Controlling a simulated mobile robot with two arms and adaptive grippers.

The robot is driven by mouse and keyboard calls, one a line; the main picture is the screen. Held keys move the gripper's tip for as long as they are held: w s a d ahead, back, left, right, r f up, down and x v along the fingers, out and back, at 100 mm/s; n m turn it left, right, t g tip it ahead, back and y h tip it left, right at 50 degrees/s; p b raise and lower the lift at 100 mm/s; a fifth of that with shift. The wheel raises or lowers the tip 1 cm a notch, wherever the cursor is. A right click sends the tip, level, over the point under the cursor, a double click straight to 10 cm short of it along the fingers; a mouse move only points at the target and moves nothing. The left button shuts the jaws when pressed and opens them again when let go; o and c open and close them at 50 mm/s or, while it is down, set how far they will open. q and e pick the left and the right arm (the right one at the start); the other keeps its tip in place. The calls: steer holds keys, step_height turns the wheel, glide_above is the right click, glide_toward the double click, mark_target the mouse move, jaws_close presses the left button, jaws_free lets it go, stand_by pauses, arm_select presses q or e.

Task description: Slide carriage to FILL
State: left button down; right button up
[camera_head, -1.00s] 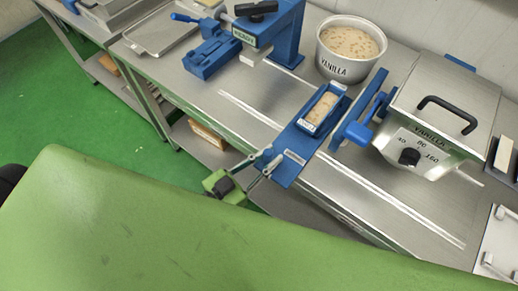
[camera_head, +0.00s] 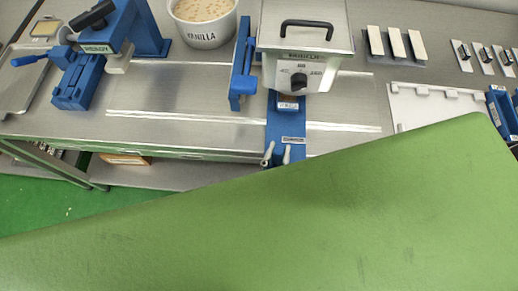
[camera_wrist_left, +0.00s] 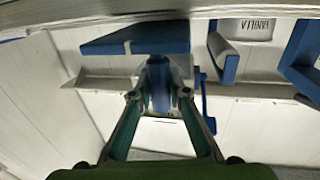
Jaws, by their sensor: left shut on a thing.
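The blue carriage (camera_head: 286,127) sits on the steel bench, across the rail lines. Its rear end lies under the front of the steel kettle (camera_head: 305,50), which has a black handle and a dial. Part of a mould (camera_head: 288,101) shows on the carriage just below the dial; the rest is hidden by the kettle. My left gripper (camera_head: 276,155) is at the carriage's front end, shut on its blue handle. The left wrist view shows the two fingers (camera_wrist_left: 160,94) closed around a blue upright piece. My right gripper is not in view.
A blue upright plate (camera_head: 242,65) stands just left of the kettle. A vanilla tub (camera_head: 204,22) is behind it, and a blue press (camera_head: 130,30) stands at the left. The rail (camera_head: 180,106) left of the carriage is clear. Pale bars (camera_head: 397,44) lie at right.

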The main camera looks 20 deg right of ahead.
arm_select(q)
steer(key=shift+s+d, duration=0.2)
steer(key=shift+d, duration=0.4)
steer(key=c, duration=1.9)
jaws_free()
steer(key=v, duration=1.2)
steer(key=shift+f, duration=0.1)
